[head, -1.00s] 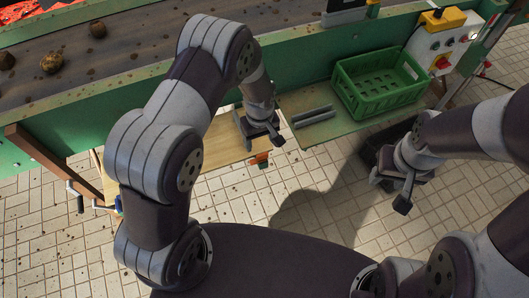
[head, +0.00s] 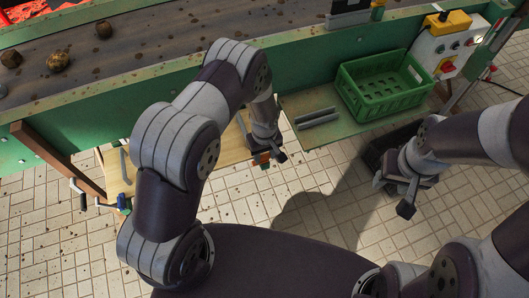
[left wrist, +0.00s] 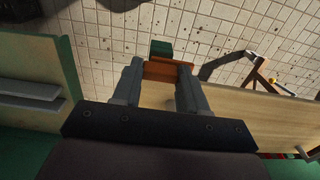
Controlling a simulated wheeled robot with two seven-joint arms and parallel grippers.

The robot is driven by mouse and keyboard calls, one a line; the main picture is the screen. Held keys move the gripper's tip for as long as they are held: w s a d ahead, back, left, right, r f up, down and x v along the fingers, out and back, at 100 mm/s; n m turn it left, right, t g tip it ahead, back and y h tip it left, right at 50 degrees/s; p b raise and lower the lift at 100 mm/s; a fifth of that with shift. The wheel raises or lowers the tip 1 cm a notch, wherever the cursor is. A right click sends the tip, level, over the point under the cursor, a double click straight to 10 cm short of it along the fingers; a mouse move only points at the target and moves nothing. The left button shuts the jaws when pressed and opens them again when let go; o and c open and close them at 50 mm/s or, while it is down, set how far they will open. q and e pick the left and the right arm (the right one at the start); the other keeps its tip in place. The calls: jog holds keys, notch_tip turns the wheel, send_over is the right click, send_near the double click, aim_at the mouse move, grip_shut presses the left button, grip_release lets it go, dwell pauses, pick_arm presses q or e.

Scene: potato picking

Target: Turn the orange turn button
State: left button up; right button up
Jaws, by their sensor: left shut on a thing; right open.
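A control box (head: 438,48) stands at the top right of the head view. My left gripper (head: 263,153) is over the wooden board, far left of the box. It is shut on an orange-and-green piece (head: 262,161). The piece also shows between the fingers in the left wrist view (left wrist: 166,70), with its green end (left wrist: 161,49) beyond the tips. My right gripper (head: 393,194) is open and empty, below the green crate.
A green crate (head: 385,108) stands on a green shelf beside two grey bars (head: 317,117). The wooden board (head: 195,157) holds a grey tool (head: 125,165). A conveyor (head: 130,55) with potatoes (head: 58,62) runs along the back. A dark bin sits behind my right gripper.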

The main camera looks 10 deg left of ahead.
pick_arm(q)
jog(key=shift+m, duration=0.4)
jog(key=m, duration=0.3)
jog(key=shift+m, duration=0.3)
jog(key=m, duration=0.4)
jog(key=shift+m, duration=0.4)
jog(key=m, duration=0.4)
jog(key=shift+w, duration=0.1)
jog(key=shift+m, duration=2.3)
jog(key=o, duration=1.1)
jog(key=shift+c, duration=0.2)
